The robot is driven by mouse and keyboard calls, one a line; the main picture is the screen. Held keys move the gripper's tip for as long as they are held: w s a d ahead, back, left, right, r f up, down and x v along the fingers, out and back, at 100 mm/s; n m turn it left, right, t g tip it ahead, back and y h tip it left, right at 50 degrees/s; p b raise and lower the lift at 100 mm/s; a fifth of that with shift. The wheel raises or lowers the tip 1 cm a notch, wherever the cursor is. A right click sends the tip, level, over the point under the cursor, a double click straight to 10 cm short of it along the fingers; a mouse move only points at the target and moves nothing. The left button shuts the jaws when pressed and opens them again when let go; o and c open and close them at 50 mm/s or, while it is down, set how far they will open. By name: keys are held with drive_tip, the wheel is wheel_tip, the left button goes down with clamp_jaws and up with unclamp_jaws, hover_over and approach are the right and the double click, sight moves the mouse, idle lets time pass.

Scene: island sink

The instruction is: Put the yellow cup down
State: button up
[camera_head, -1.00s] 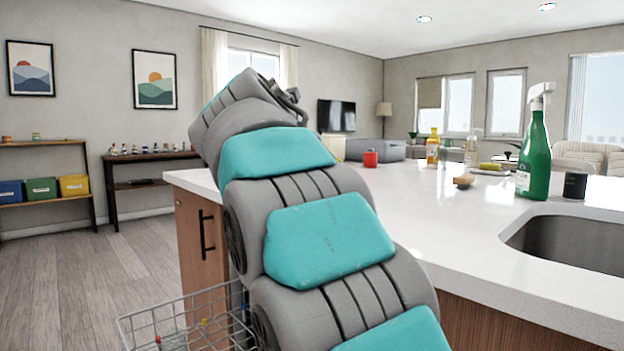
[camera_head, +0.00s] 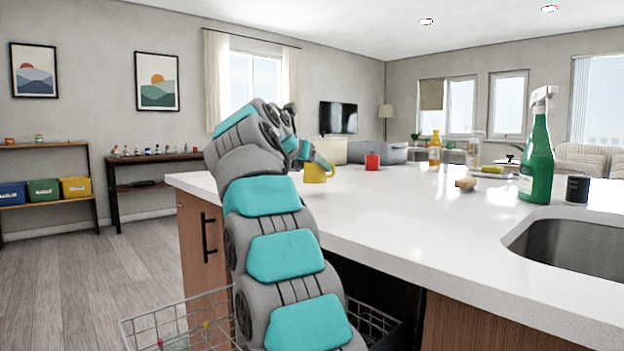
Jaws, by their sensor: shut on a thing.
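The yellow cup (camera_head: 314,174) shows at the far left part of the island counter, just right of my arm's end. My gripper (camera_head: 318,160) is shut on the cup from above and behind. The arm hides part of the gripper and the cup's left side. I cannot tell whether the cup's bottom touches the white countertop (camera_head: 400,215).
A red cup (camera_head: 372,162) stands right of the yellow cup. A yellow bottle (camera_head: 434,151), a brush (camera_head: 466,184), a green spray bottle (camera_head: 537,160) and a black cup (camera_head: 577,189) stand farther right. The sink (camera_head: 570,245) is at the right. A wire basket (camera_head: 180,320) is below left.

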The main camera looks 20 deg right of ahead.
sight(309, 177)
drive_tip(key=shift+w, duration=0.15)
wheel_tip(309, 177, down, 4)
drive_tip(key=b, duration=0.3)
drive_tip(key=shift+r, duration=0.25)
drive_tip(key=shift+f, duration=0.15)
drive_tip(key=o, duration=1.4)
drive_tip(key=shift+o, duration=0.2)
drive_tip(key=shift+a+r, duration=0.1)
drive_tip(key=shift+r, duration=0.15)
drive_tip(key=p+v, duration=0.2)
drive_tip(key=v, duration=0.9)
drive_tip(key=shift+s+a, duration=0.25)
drive_tip(key=shift+s, duration=0.15)
